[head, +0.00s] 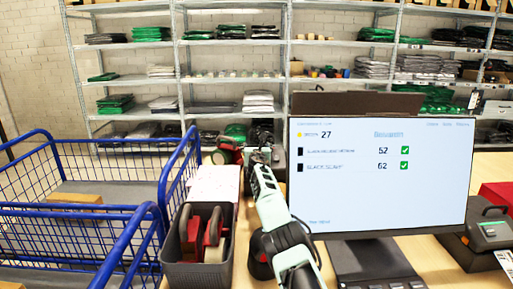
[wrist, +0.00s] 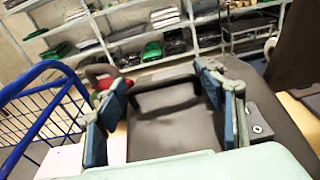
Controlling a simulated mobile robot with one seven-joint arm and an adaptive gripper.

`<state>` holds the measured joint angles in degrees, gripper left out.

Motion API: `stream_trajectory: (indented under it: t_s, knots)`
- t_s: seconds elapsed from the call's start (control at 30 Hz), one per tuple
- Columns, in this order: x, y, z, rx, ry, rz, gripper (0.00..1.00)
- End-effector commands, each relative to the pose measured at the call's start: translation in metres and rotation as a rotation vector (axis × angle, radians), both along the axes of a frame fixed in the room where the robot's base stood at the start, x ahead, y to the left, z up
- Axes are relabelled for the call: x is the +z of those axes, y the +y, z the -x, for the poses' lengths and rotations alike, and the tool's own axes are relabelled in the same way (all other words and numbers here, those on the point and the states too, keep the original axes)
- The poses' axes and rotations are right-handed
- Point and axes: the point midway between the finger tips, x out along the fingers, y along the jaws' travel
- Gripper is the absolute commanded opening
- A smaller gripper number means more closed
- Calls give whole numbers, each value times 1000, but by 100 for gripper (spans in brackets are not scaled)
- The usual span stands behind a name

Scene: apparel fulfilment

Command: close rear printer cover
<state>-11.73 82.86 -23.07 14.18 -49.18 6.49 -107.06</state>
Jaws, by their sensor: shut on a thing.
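The rear printer is a dark grey machine, mostly hidden behind my arm and the monitor in the head view. In the wrist view its dark cover (wrist: 172,125) fills the middle, with a raised handle-like edge at the far side. My gripper (wrist: 166,92) has its two blue-padded fingers spread wide, one on each side of the cover, and is shut on it. In the head view my gripper (head: 257,156) is at the back of the table, left of the monitor. How far the cover stands open cannot be told.
A monitor (head: 380,175) stands close on the right of my arm. A grey bin (head: 197,272) with red tape dispensers and blue wire carts (head: 80,215) are on the left. Another printer (head: 488,232) is at the right. Shelves with folded clothes stand behind.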

Motion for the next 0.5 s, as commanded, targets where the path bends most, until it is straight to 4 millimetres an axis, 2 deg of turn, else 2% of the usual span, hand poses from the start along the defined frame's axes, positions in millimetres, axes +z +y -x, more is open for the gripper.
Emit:
stream_trajectory:
  t_s: [0.03, 0.1, 0.5]
  knots:
    - [5, 9, 0, 14, -8, -9, 66]
    - [5, 8, 1, 13, -7, -8, 70]
    - [3, 4, 0, 7, -4, -2, 70]
